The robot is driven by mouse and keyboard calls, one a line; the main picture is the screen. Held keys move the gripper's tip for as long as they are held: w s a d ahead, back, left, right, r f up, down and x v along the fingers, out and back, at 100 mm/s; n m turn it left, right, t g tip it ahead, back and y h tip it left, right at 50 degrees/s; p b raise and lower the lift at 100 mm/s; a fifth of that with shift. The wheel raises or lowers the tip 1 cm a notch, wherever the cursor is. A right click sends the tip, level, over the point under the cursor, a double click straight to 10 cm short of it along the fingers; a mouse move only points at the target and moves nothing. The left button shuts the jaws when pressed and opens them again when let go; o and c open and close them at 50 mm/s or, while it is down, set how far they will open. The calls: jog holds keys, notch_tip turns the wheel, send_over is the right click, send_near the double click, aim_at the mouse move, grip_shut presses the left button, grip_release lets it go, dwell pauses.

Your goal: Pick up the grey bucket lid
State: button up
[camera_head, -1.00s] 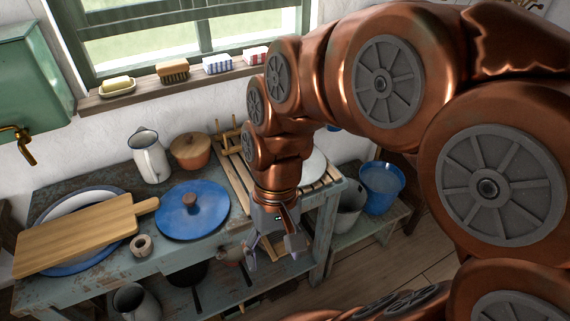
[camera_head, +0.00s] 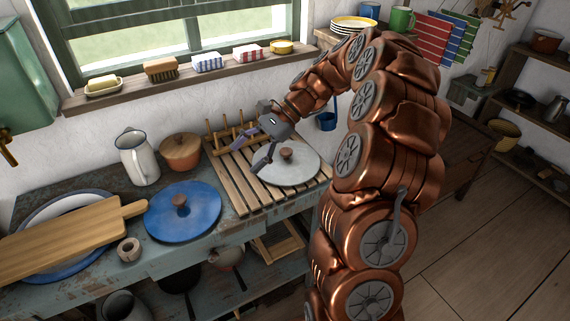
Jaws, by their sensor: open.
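The grey lid (camera_head: 297,171) is round and pale with a dark brown knob (camera_head: 286,153). It lies on the slatted wooden rack (camera_head: 232,182) at the right end of the blue worktable. My gripper (camera_head: 286,161) is over the rack and lid, at the lid's left side, with its fingers spread apart. One finger is left of the knob, and the other seems to be behind or beside the lid's far edge. I cannot tell whether a finger touches the lid. Nothing is held.
Wooden pegs of the rack (camera_head: 232,135) rise behind my gripper. A blue ladle (camera_head: 325,121) hangs at the wall.

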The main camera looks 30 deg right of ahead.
jog(key=w+d+f+m+t+y, duration=0.1)
jog(key=w+d+f+m+t, duration=0.25)
jog(key=d, duration=0.65)
jog(key=m+t+b, duration=0.2)
jog(key=m+t, duration=0.1)
jog(key=m, duration=0.3)
send_near(286, 154)
jog(key=w+f, duration=0.1)
jog(key=w+a, duration=0.1)
jog(key=shift+w+f+g, duration=0.25)
jog(key=shift+w+f, duration=0.05)
jog(key=shift+f, duration=0.05)
jog(key=shift+p+x, duration=0.85)
jog(key=shift+x, duration=3.05)
jog(key=shift+d+f, duration=0.1)
jog(key=shift+c, duration=0.2)
grip_shut()
